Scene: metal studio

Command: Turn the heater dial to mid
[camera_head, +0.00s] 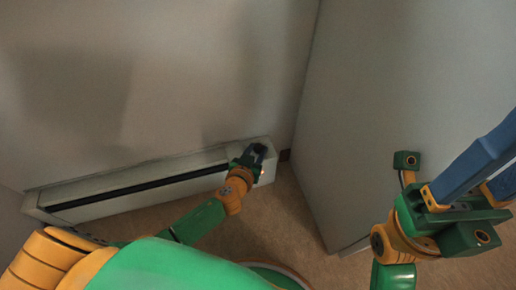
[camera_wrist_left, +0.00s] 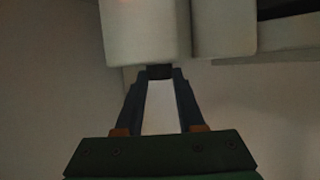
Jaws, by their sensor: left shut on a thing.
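The heater (camera_head: 200,160) is a long, low, pale baseboard unit with a dark slot, along the foot of the wall. Its right end cover shows at the top of the left wrist view (camera_wrist_left: 150,35). The small dark dial (camera_wrist_left: 159,72) is at the lower edge of that end cover. My left gripper (camera_head: 257,152) is at the heater's right end, its two dark blue fingers converging and shut on the dial. The fingers mostly cover the dial, so its setting cannot be read. My right gripper (camera_head: 478,165) is at the far right, away from the heater, its fingertips out of frame.
A large pale panel or wall (camera_head: 390,100) stands right of the heater, close to my left gripper. Brown floor (camera_head: 300,220) lies open between the heater and this panel.

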